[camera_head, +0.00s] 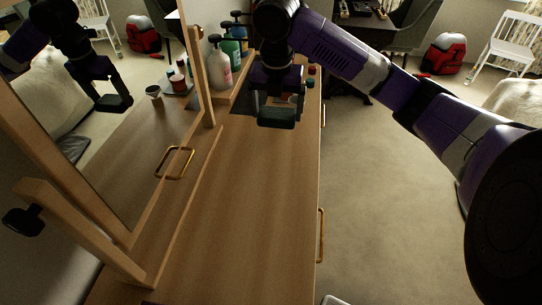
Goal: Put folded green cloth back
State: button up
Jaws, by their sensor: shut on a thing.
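My gripper (279,102) hangs over the far part of the wooden dresser top (250,190), pointing down. It is shut on a small dark-green flat piece (277,118), which looks like the folded green cloth. The piece is dim, and its folds cannot be made out. Whether it touches the dresser top or hangs just above it is not clear. My gripper and arm also show reflected in the mirror at the left.
Pump bottles (219,68) stand at the back left of the dresser, close to my gripper. A tilted mirror (120,150) runs along the left. The near dresser top is clear. A red bag (445,54) and a white chair (512,45) stand on the floor at the far right.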

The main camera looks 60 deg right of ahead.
aim_at(276, 127)
notch_tip(276, 127, down, 16)
jog(key=shift+f, duration=0.2)
dwell(0.4)
jog(key=o, duration=0.7)
jog(key=shift+o, duration=1.1)
jog(key=shift+r, duration=0.1)
jog(key=r, duration=0.4)
jog(key=a+r, duration=0.1)
jog(key=r, duration=0.6)
jog(key=shift+s+a+r, duration=0.3)
jog(key=shift+s+r, duration=0.05)
jog(key=shift+r, duration=0.05)
